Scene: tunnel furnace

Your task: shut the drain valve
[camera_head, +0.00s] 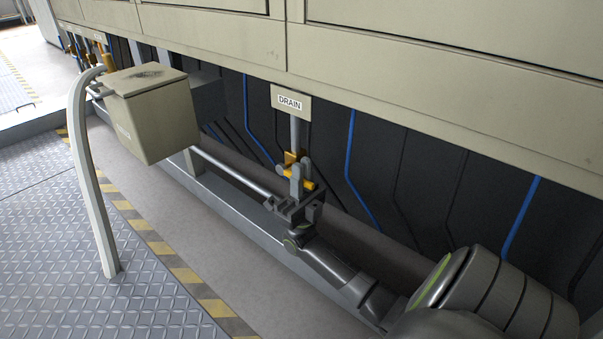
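The drain valve (292,160) sits on a grey vertical pipe below a sign reading DRAIN (290,103). It has yellow-orange parts, and a grey fitting shows in front of them. A yellow-orange piece also shows lower down, right at my gripper. My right gripper (296,194) reaches in from the lower right, at the valve's lower end. Its dark fingers overlap the lower part of the valve in the picture. I cannot tell whether they touch or grip it. My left gripper is not in view.
A beige box (160,120) on a rail stands to the left, near a curved pale post (92,180). A long grey beam (235,215) runs low along the furnace. Beige panels (420,100) overhang the valve. The diamond-plate floor (50,240) at left is clear.

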